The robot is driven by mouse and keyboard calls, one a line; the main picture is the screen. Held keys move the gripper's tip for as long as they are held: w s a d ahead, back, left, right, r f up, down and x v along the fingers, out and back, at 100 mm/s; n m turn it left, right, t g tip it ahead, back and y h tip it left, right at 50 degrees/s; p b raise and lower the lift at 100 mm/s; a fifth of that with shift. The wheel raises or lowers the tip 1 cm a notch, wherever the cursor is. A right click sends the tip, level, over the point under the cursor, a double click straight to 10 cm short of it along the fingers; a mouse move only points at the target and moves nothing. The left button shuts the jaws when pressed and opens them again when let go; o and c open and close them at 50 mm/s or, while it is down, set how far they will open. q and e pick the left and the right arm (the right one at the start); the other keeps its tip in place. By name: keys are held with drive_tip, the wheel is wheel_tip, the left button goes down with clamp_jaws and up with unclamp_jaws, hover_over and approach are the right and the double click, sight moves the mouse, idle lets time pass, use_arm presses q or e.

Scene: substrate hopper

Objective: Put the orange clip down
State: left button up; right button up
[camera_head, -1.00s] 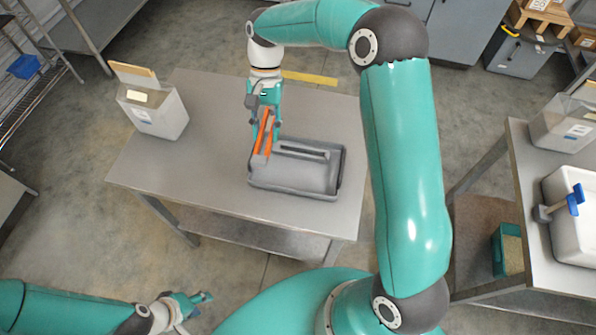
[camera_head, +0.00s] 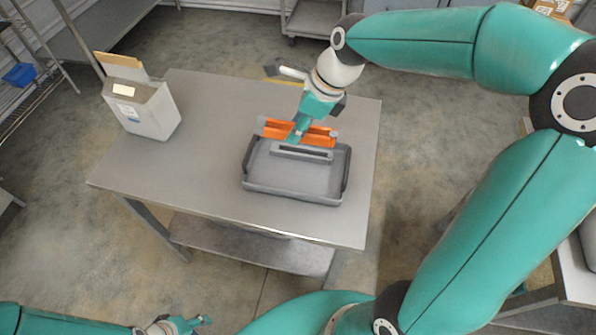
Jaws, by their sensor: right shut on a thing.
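The orange clip (camera_head: 319,139) is a long orange bar with grey ends. My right gripper (camera_head: 298,134) is shut on it near its middle and holds it roughly level, lying left to right. The clip is over or at the far edge of the grey tray (camera_head: 264,187); I cannot tell whether it touches the tray. The tray sits on the steel table (camera_head: 205,160) and has dark handles at its sides. My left gripper (camera_head: 203,321) is low at the bottom edge, away from the table, small in view; its fingers are not clear.
A grey-white hopper box (camera_head: 148,108) with a raised tan flap stands at the table's left back corner. The table is bare between box and tray. A grey slotted bar (camera_head: 302,153) lies in the tray's far part. A shelf is below the table.

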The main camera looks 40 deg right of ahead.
sight(292, 178)
wheel_tip(292, 178, down, 17)
drive_tip(key=shift+r+b, duration=0.2)
drive_tip(key=shift+b, duration=0.85)
drive_tip(key=o, duration=1.1)
drive_tip(key=shift+w, duration=0.1)
drive_tip(key=p+v, duration=0.1)
drive_tip(key=v, duration=1.1)
